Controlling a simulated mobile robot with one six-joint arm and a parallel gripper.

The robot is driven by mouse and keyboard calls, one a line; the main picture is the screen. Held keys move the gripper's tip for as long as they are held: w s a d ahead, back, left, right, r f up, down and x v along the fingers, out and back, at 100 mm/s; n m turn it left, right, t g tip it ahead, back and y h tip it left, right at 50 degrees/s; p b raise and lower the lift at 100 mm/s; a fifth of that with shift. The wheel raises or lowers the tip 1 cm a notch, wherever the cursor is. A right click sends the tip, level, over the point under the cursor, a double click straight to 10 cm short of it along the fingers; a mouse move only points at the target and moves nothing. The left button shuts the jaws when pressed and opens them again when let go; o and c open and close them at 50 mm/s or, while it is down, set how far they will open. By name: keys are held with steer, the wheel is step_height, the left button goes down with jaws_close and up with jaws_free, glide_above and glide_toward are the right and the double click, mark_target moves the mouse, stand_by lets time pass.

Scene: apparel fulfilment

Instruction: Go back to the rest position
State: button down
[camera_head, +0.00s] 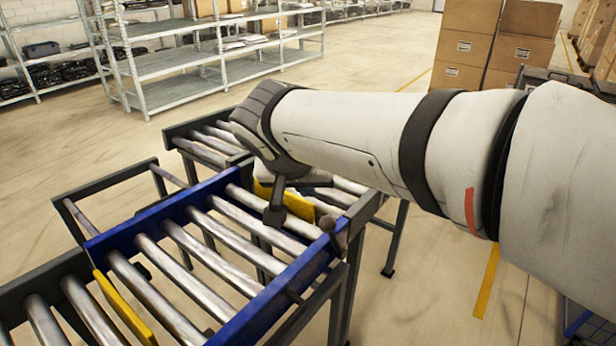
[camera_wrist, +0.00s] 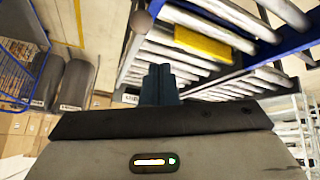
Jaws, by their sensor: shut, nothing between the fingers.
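My gripper (camera_wrist: 160,84) shows in the wrist view as two dark fingers pressed together, with nothing between them. In the head view my arm reaches in from the right, and its dark end is over the far part of the roller conveyor (camera_head: 190,222). The fingers are hard to make out there against the dark wrist parts. The conveyor also shows at the upper right of the wrist view (camera_wrist: 212,8), beyond the fingers. I cannot tell the exact gap between the gripper and the rollers. The rollers in view carry no garment or box.
Yellow plates (camera_head: 124,308) sit between the rollers, and a blue rail (camera_head: 275,303) edges the conveyor. Grey metal shelves (camera_head: 165,66) stand at the back left. Stacked cardboard boxes (camera_head: 466,46) stand at the back right. A blue wire cart (camera_wrist: 14,78) shows in the wrist view. Open floor lies between.

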steer(key=s+d+f+n+g+y+p, duration=0.1)
steer(key=s+d+g+y+p, duration=0.1)
steer(key=s+d+p, duration=0.9)
steer(key=s+d+g, duration=0.1)
steer(key=d, duration=0.2)
steer(key=shift+s+f+n+g, duration=0.15)
steer(key=shift+s+n+g, duration=0.1)
steer(key=shift+n+g, duration=0.15)
